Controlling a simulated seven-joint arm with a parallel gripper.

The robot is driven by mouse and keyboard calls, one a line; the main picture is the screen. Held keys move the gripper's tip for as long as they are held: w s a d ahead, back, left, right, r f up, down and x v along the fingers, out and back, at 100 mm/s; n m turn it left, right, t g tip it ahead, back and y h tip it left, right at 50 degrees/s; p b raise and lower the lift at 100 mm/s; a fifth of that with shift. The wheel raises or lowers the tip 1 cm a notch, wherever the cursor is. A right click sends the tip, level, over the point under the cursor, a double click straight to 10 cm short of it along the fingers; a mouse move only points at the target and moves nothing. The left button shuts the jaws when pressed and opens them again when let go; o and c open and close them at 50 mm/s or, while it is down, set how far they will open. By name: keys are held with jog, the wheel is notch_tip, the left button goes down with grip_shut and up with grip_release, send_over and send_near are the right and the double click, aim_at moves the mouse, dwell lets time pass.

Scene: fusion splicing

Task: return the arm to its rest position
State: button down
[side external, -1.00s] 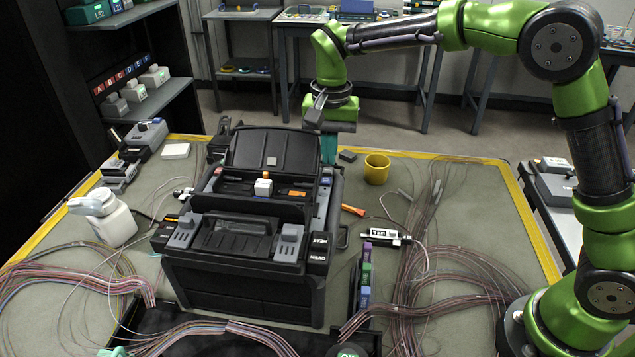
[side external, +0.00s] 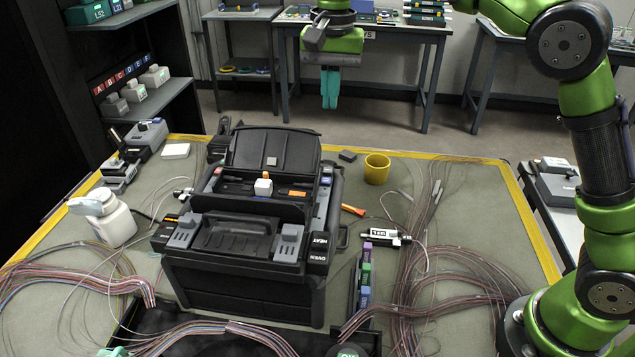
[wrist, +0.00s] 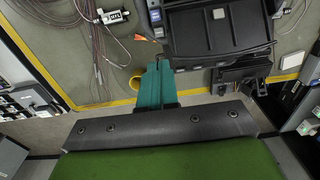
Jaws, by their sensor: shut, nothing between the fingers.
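My gripper (side external: 330,88) has teal fingers that are pressed together with nothing between them. In the side external view it hangs fingers down, high above and beyond the far edge of the work table. It is clear of the splicer and of everything on the table. The wrist view also shows the shut teal fingers (wrist: 155,84), with the table's far yellow edge below them. The black fusion splicer (side external: 245,240) stands on the table with its lid (side external: 272,150) raised. The top of my arm runs out of the side external frame.
A yellow cup (side external: 377,170) stands near the table's far edge. A white bottle (side external: 104,217) stands left of the splicer. Loose fibres (side external: 450,250) cover the right side of the mat. A bench (side external: 370,40) stands behind, with open floor before it.

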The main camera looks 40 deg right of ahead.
jog(key=s+d+f+n+t, duration=0.1)
jog(key=s+d+t, duration=0.1)
jog(key=s, duration=0.5)
jog(key=s+d+f+n+t+y, duration=0.1)
jog(key=s+d+f+n+t, duration=0.1)
jog(key=s, duration=0.6)
jog(key=s+d+f+n+t+y, duration=0.1)
jog(key=s+d+n+t, duration=0.1)
jog(key=s, duration=0.6)
jog(key=shift+d+f+t, duration=0.25)
jog(key=shift+d+t, duration=0.25)
jog(key=shift+d, duration=0.3)
